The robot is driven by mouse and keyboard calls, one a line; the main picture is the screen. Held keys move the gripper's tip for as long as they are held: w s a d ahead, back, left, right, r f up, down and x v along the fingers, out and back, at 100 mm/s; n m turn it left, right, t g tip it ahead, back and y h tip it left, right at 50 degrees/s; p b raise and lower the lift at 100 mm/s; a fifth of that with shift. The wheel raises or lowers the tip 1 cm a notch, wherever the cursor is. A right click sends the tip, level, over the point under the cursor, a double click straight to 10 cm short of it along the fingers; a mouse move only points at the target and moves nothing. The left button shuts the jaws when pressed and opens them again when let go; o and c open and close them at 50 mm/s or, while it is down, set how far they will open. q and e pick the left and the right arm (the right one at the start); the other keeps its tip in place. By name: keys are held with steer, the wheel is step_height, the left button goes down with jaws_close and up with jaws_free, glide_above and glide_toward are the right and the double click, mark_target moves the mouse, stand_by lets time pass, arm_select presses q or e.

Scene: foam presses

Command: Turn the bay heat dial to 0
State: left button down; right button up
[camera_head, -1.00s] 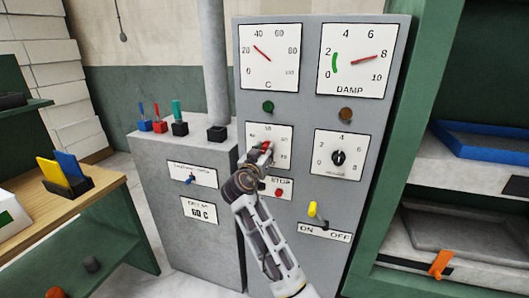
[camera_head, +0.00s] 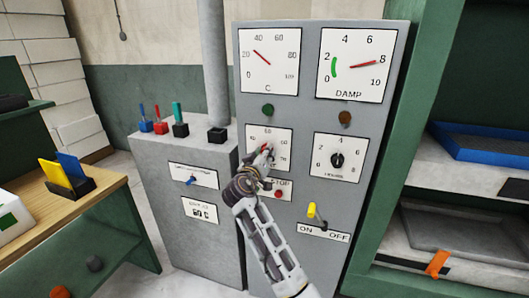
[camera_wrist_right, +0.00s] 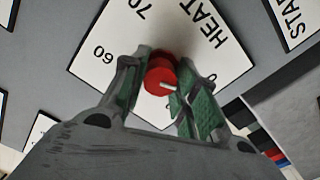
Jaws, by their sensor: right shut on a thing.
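The bay heat dial is a red round knob (camera_wrist_right: 161,76) with a white mark, on a white plate (camera_wrist_right: 105,45) lettered HEAT with 60 and 70 readable. In the right wrist view my right gripper (camera_wrist_right: 160,88) has its fingers on both sides of the knob, shut on it. The white mark points toward the right finger; that finger partly hides the figures there. In the head view the dial plate (camera_head: 283,140) sits mid-panel, and my right gripper (camera_head: 260,163) covers its lower left part. My left gripper is out of view.
The grey panel (camera_head: 308,120) also carries a C gauge (camera_head: 270,75), a DAMP gauge (camera_head: 345,85), an hours dial (camera_head: 337,160), a red stop button (camera_head: 278,194) close under my gripper, and a yellow ON/OFF lever (camera_head: 312,212). A lower cabinet (camera_head: 180,245) stands at left.

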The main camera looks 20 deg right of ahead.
steer(key=shift+r+n, duration=0.15)
steer(key=shift+n, duration=0.35)
steer(key=shift+p, duration=0.3)
steer(key=shift+n, duration=0.3)
steer(key=o, duration=1)
steer(key=shift+o, duration=0.2)
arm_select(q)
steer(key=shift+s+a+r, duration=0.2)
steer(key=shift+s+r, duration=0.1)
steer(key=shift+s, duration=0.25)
arm_select(e)
step_height(320, 180, up, 10)
steer(key=shift+a+f, duration=0.1)
